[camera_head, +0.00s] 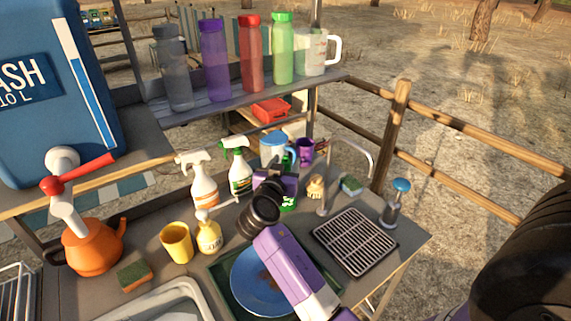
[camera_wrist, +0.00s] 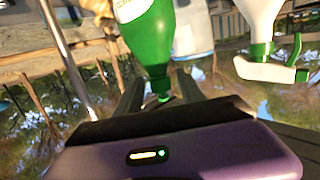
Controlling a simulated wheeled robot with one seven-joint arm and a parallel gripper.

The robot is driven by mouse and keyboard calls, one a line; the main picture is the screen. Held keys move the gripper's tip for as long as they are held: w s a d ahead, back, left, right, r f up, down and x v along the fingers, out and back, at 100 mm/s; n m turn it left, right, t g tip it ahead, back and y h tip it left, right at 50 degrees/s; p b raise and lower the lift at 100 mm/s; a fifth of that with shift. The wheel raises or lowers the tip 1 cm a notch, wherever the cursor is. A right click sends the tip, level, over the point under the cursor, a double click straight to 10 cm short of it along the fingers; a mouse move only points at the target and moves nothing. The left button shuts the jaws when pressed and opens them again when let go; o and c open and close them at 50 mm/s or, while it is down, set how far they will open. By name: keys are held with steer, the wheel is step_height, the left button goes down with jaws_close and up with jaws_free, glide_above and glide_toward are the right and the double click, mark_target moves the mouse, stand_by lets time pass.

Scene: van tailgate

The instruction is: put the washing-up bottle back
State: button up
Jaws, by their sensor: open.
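The green washing-up bottle with a pale label (camera_wrist: 153,45) is in the wrist view, its narrow end pointing down in that picture, between the fingers of my gripper (camera_wrist: 158,88). The fingers are open, one on each side of it; I cannot tell whether either touches it. In the head view my gripper (camera_head: 280,183) hides most of the bottle, and a green part (camera_head: 289,203) shows just below the gripper.
White spray bottles (camera_head: 203,190) with orange and green stand left of my gripper. A yellow soap dispenser (camera_head: 209,237) and yellow cup (camera_head: 177,243) are nearer. A blue-white jug (camera_head: 274,149) and purple mug (camera_head: 305,150) stand behind. A blue plate (camera_head: 250,280) lies under my arm; a drain rack (camera_head: 355,241) is right.

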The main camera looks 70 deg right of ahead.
steer(key=shift+r, duration=0.2)
steer(key=b+v, duration=0.2)
steer(key=v, duration=1)
steer(key=shift+f, duration=0.1)
